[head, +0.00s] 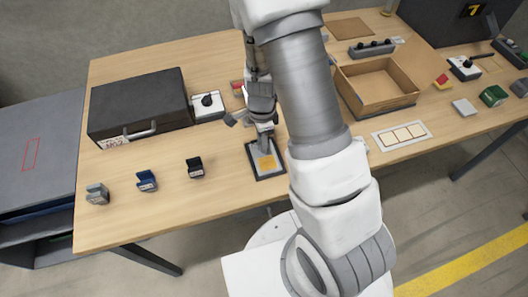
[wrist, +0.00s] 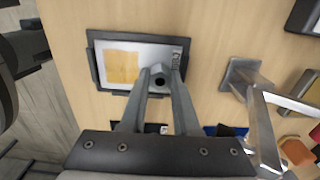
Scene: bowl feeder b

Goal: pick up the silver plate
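A silver plate with a tan square (head: 266,162) lies in a black-edged frame near the front edge of the wooden table. In the wrist view the plate (wrist: 150,54) and its dark frame lie just beyond my fingers. My gripper (head: 264,143) reaches down over the plate's far edge. In the wrist view my gripper (wrist: 160,82) has its two fingers on either side of a small grey part with a dark round hole. I cannot tell whether the fingers press on that part. My arm hides some of the table right of the plate in the head view.
A black case (head: 138,105) and small black, blue and grey blocks stand to the left. An open wooden box (head: 376,88) and a white panel (head: 401,135) are to the right. A grey metal bracket (wrist: 252,85) stands close beside my gripper in the wrist view.

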